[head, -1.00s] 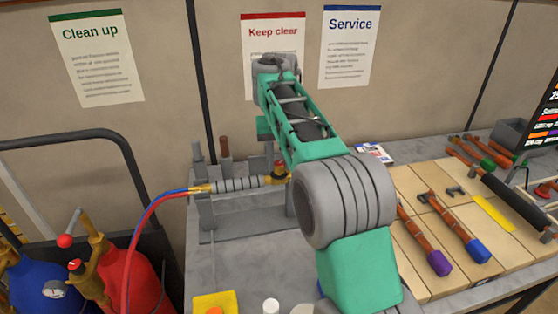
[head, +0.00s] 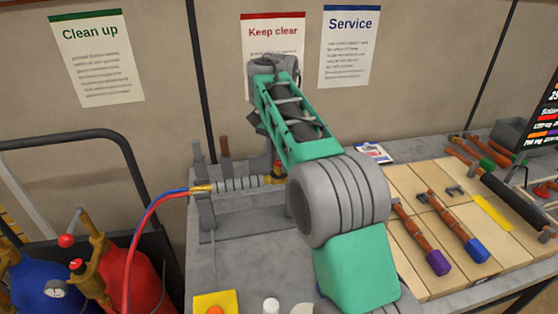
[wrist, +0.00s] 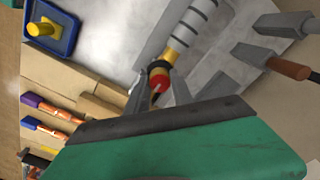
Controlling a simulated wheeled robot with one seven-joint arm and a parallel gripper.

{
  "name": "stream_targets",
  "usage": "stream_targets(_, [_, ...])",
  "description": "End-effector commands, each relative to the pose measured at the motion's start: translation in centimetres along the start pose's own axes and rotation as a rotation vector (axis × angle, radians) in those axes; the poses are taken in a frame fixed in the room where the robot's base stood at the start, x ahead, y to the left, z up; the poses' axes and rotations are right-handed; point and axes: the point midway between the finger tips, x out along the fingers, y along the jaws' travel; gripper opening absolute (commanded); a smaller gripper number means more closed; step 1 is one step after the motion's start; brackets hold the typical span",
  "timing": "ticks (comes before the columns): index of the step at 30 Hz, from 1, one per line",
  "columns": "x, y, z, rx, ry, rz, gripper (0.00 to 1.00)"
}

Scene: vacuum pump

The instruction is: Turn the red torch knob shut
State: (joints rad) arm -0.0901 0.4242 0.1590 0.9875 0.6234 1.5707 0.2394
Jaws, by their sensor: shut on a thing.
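The torch lies across a stand on the grey bench, with a ribbed grey handle (head: 238,184) and a brass end. Its red knob (wrist: 159,80) shows in the wrist view between the two grey fingers of my gripper (wrist: 159,88). My gripper is shut on the knob, one finger on each side. In the head view, the red knob (head: 277,164) is a small patch beside my arm, and my gripper's fingers cannot be made out there.
Red and blue hoses (head: 150,215) run from the torch to the red cylinder (head: 125,270) and blue cylinder (head: 45,288) at the left. Upright tools stand behind the torch. Tools lie on a wooden board (head: 415,265) at the right.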

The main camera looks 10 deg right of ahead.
Motion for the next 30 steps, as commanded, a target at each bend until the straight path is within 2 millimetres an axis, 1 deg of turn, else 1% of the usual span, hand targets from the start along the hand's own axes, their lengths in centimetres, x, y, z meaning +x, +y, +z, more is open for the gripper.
stream_targets(14, [0.04,-0.01,0.03,0.019,-0.001,0.001,0.0])
stream_targets(15, [0.04,-0.01,0.03,0.019,-0.001,0.001,0.29])
stream_targets(23, [0.02,-0.01,0.02,0.018,-0.001,0.0,0.5])
stream_targets(30, [-0.09,-0.01,0.01,0.017,0.0,0.0,0.5])
